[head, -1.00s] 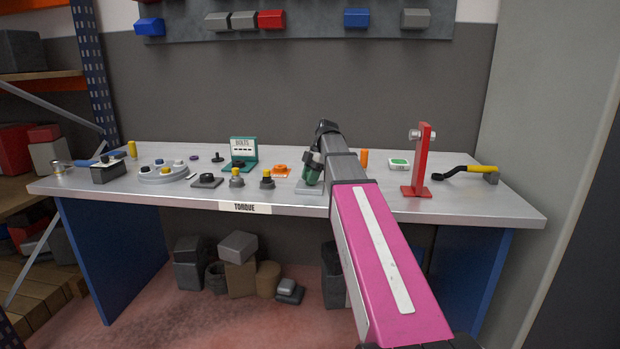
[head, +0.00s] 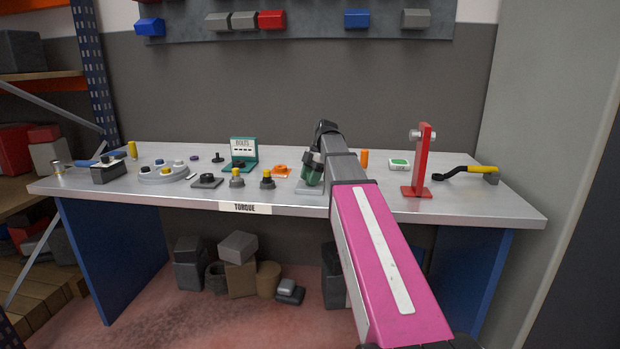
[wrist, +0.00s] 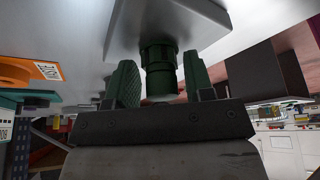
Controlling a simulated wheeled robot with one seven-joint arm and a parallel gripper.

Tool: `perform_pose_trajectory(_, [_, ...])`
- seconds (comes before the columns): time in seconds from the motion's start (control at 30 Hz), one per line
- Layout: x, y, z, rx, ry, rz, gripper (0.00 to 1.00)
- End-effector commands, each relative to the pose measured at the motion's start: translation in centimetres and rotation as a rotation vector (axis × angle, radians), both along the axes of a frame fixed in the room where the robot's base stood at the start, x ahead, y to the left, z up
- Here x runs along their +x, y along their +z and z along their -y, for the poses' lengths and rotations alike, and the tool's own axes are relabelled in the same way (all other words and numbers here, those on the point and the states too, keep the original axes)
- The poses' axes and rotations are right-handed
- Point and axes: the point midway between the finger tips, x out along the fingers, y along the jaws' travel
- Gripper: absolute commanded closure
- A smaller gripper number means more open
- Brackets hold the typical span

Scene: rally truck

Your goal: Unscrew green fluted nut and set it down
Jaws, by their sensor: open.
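The green fluted nut (wrist: 159,57) shows in the wrist view as a dark green ribbed cylinder on a light grey base plate (wrist: 194,40). The fingers of my gripper (wrist: 160,75) stand on both sides of it, with a visible gap at each side. A paler round end shows below the nut in this picture, partly hidden by the gripper body. In the head view my gripper (head: 313,170) is low over the bench beside the grey plate (head: 308,187). My arm hides part of that spot, and nut and finger pads are hard to tell apart there.

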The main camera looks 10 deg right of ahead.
Motion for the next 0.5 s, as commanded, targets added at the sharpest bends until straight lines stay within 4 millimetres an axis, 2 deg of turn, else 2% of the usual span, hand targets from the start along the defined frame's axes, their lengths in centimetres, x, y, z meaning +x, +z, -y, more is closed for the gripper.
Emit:
perform_pose_trajectory(0.33, [-0.07,-0.01,0.00,0.001,-0.053,-0.001,0.52])
perform_pose_trajectory(0.5, [-0.14,-0.02,-0.01,0.001,-0.165,0.000,0.52])
